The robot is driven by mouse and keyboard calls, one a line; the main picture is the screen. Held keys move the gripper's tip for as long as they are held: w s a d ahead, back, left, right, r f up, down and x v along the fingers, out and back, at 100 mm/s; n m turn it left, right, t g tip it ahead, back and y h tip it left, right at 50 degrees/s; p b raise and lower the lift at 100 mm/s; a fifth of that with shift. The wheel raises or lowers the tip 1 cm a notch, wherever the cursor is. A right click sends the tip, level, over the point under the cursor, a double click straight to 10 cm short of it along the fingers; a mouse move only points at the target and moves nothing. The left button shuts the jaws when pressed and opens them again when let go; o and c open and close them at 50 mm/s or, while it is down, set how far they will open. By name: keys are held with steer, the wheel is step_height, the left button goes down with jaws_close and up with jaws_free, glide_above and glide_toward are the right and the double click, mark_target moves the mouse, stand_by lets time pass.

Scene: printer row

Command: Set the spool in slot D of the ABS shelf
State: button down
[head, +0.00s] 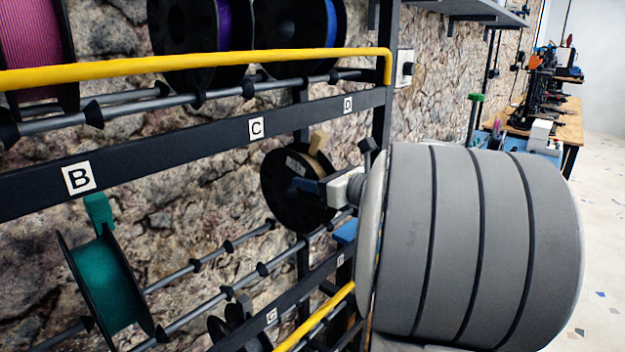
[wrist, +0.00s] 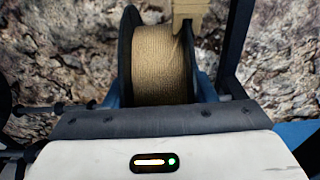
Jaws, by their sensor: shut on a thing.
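The spool (head: 283,190) has black flanges and tan filament, with a tan tab on top. My gripper (head: 308,186) is shut on it, and the wrist view shows the tan winding (wrist: 162,65) between the blue fingers. No ABS label is readable.
A teal spool (head: 108,285) stands nearer on the same level. A black rack post (head: 381,100) stands close right of the held spool. A stone wall (head: 440,90) is behind.

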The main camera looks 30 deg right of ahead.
steer(key=c, duration=0.5)
jaws_free()
steer(key=shift+v, duration=3.95)
steer(key=shift+s, duration=0.1)
